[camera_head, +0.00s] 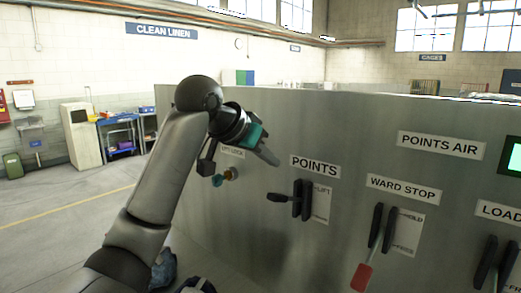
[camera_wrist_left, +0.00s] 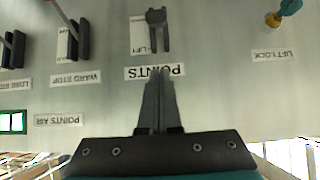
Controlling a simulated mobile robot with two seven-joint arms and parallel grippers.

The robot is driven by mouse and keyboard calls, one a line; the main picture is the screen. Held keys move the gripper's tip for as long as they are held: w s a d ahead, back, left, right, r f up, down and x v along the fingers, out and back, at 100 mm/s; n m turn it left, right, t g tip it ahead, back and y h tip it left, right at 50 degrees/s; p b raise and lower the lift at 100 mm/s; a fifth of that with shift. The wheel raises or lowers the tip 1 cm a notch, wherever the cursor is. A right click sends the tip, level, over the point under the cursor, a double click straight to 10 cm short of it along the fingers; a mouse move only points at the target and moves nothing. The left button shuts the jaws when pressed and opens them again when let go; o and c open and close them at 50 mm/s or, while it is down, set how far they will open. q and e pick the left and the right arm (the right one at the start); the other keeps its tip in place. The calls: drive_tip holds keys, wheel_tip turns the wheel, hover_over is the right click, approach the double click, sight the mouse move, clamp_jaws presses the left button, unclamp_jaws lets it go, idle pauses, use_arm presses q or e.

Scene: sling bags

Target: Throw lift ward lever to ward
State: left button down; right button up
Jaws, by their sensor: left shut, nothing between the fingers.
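The lever under the POINTS label (camera_head: 315,167) has a dark handle (camera_head: 278,197) that sticks out from a dark slotted mount. A white plate beside it reads LIFT at the top; its lower word is too small to read surely. The lever (camera_wrist_left: 157,30) also shows upside down at the top of the left wrist view, beyond my fingertips. My left gripper (camera_head: 274,160) is shut and empty, above and left of the lever and apart from it. In the left wrist view its fingers (camera_wrist_left: 158,85) are together, pointing at the POINTS label. My right gripper is not in view.
The WARD STOP lever (camera_head: 365,270) with a red grip stands to the right, then a LOAD lever (camera_head: 485,265). A LIFT LOCK with a teal and yellow key (camera_head: 228,174) is left of the POINTS lever.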

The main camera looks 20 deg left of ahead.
sight(271, 197)
use_arm(q)
drive_tip(key=x, duration=0.4)
drive_tip(key=shift+p, duration=0.4)
drive_tip(key=f, duration=0.2)
drive_tip(key=shift+s+a+f, duration=0.1)
drive_tip(key=shift+s+f, duration=0.2)
drive_tip(key=shift+f, duration=0.05)
drive_tip(key=shift+s+a+f+p, duration=0.1)
drive_tip(key=shift+s+f+p, duration=0.2)
drive_tip(key=shift+f, duration=0.35)
drive_tip(key=shift+s+a+f+t+h+b, duration=0.1)
drive_tip(key=shift+s+f+t+h+b, duration=0.2)
drive_tip(key=shift+f+t+b, duration=0.55)
drive_tip(key=shift+s+a+f+t+h+b, duration=0.1)
drive_tip(key=shift+s+f+t+h+b, duration=0.25)
drive_tip(key=shift+b, duration=1.3)
wheel_tip(271, 197, down, 12)
drive_tip(key=t+h+b, duration=0.2)
drive_tip(key=t+b, duration=0.4)
drive_tip(key=b, duration=0.9)
drive_tip(key=shift+s+a+b, duration=0.2)
drive_tip(key=shift+s+b, duration=0.15)
drive_tip(key=shift+s, duration=0.1)
